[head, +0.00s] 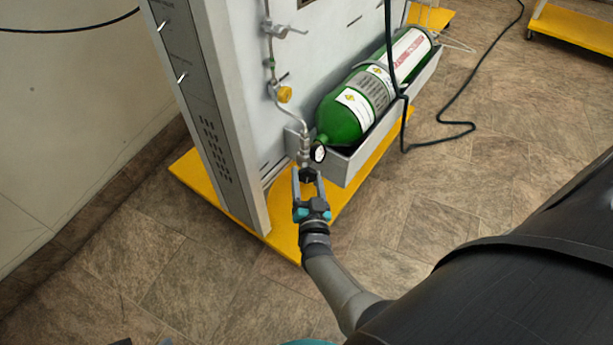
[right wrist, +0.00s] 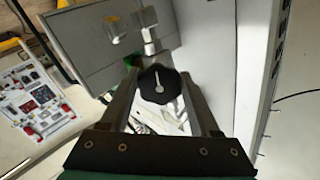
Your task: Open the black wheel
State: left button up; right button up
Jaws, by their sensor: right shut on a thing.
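The black wheel (right wrist: 158,84) is a small lobed knob with a light pointer mark on its face. It sits between the fingers of my right gripper (right wrist: 160,100) in the right wrist view. In the head view the wheel (head: 308,175) is a small dark shape at the end of the metal fitting, below the round gauge (head: 318,153). My right gripper (head: 308,182) comes up from below and is shut on the wheel. The green oxygen cylinder (head: 345,114) lies in a grey tray just behind it. My left gripper is not seen.
The grey trainer panel (head: 235,110) stands on a yellow base (head: 285,238) left of the gripper. A dark cable (head: 440,142) lies on the floor at right. The tiled floor in front is clear.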

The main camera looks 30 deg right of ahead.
jog(key=shift+n, duration=0.6)
jog(key=o, duration=1.4)
jog(key=shift+c, duration=0.2)
jog(key=shift+s, duration=0.15)
